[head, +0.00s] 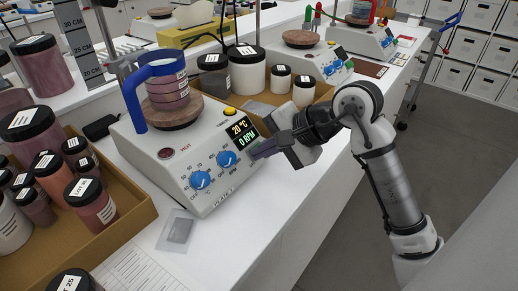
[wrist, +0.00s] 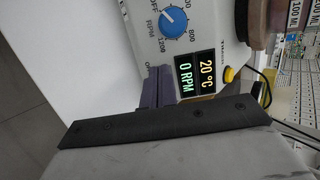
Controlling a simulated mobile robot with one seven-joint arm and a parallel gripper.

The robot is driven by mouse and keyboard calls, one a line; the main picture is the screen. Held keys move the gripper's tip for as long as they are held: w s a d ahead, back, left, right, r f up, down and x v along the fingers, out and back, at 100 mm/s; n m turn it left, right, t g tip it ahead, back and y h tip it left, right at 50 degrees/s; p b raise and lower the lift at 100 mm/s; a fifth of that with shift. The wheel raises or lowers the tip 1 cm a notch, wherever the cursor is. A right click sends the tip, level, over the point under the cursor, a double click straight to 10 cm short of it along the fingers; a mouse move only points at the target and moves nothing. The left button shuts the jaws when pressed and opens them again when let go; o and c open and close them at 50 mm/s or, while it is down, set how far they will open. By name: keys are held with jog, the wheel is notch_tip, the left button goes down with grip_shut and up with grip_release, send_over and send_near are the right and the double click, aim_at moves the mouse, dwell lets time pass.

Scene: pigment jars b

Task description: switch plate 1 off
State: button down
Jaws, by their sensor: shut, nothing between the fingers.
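Plate 1 (head: 190,150) is a white hotplate stirrer on the bench. Its front panel has two blue knobs, the left one (head: 200,179) and the right RPM knob (head: 227,158); the RPM knob also shows in the wrist view (wrist: 173,20). The display (head: 239,133) is lit and reads 20 °C and 0 RPM; it also shows in the wrist view (wrist: 196,74). My gripper (head: 257,153) is shut and empty, its tips at the right end of the front panel, just below the display. Its fingers (wrist: 157,88) hide that part of the panel, and no power switch shows clearly. Contact cannot be told.
A blue-handled jug (head: 167,85) of purple contents stands on plate 1's top. A cardboard tray (head: 125,215) of pigment jars is at left. Several jars, including a white one (head: 247,72), stand behind. A second hotplate (head: 318,60) is farther back. The bench front right is clear.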

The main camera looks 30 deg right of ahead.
jog(key=shift+w+a+f+b, duration=0.1)
jog(key=shift+w+f+b, duration=0.2)
jog(key=shift+b, duration=0.25)
jog(key=b+v, duration=0.2)
jog(key=v, duration=1.5)
jog(key=shift+s+a+r, duration=0.2)
jog(key=shift+s+r, duration=0.1)
jog(key=shift+r, duration=0.05)
